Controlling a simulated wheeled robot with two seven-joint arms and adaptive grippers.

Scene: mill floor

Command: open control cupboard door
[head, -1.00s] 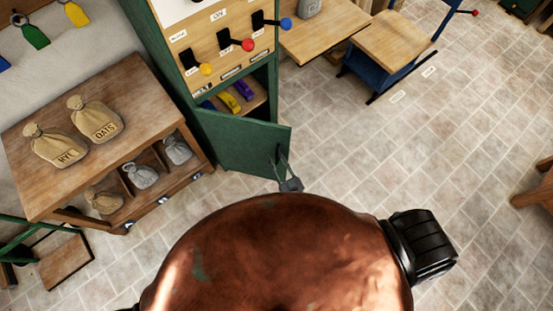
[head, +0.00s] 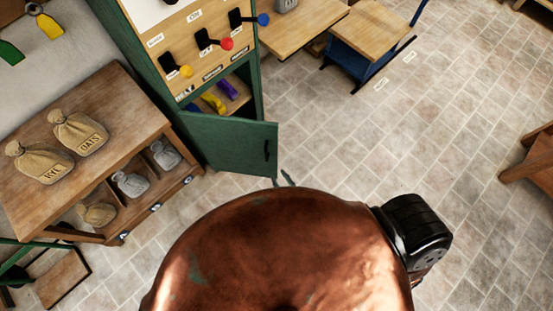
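The green control cupboard door (head: 228,145) stands swung out, and the lower compartment behind it is open to view. A dark handle (head: 266,150) is on the door near its free edge. My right gripper (head: 283,180) shows only as two fingertips just below the door's free lower corner, above my copper-coloured body, which hides the rest. The fingertips are apart with nothing seen between them, and they look clear of the handle. My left gripper is not in view.
Yellow and purple items (head: 228,89) lie inside the cupboard. Levers with yellow, red (head: 227,44) and blue knobs are above. A wooden shelf unit (head: 110,142) with several sacks stands left. A desk and bench (head: 368,32) stand at the back. The tiled floor (head: 400,135) to the right is clear.

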